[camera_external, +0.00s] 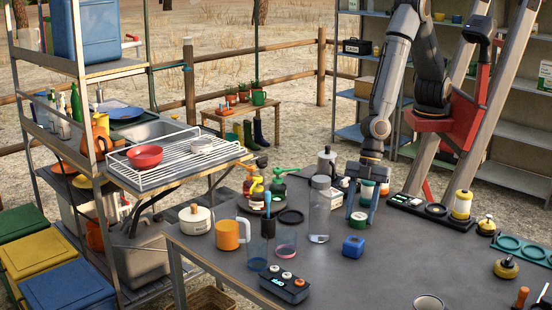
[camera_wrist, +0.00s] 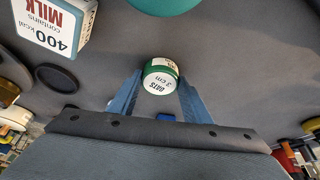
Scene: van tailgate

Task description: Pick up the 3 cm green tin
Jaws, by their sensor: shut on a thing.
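The green tin (camera_wrist: 161,68) is in the wrist view, with a white lid reading "OATS" and "3 cm". It sits between the two blue fingers of my gripper (camera_wrist: 160,82), which is shut on it. In the external view my gripper (camera_external: 362,207) points down at the table's back part, right of the clear bottle. I cannot tell whether the tin touches the table.
A milk carton (camera_wrist: 54,22) and a dark round disc (camera_wrist: 57,78) are near. A yellow jar (camera_external: 461,205) stands right. The table's middle right is clear.

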